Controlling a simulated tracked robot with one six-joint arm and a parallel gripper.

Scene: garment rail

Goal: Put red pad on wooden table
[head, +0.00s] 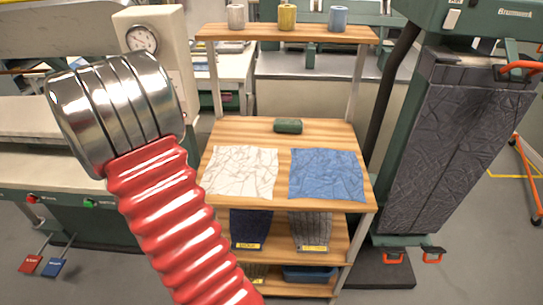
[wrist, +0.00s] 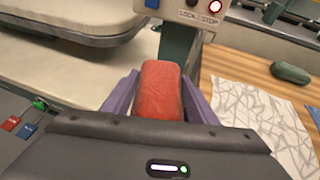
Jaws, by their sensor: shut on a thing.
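The red pad (wrist: 161,90) shows in the wrist view between the two purple fingers of my gripper (wrist: 161,98). My gripper is shut on it and holds it up in front of the pressing machine. The head view shows neither the pad nor the fingers; only my red ribbed arm with its metal end is there, at the left. The wooden table (head: 238,130) stands at the centre of the head view. In the wrist view its top (wrist: 222,66) is to the right of my gripper.
A white crumpled cloth (head: 242,172), a blue cloth (head: 326,174) and a dark green pad (head: 288,125) lie on the table. A raised shelf (head: 262,33) with several spools crosses its back. A pressing machine (wrist: 60,75) stands left, a dark hanging panel (head: 440,140) right.

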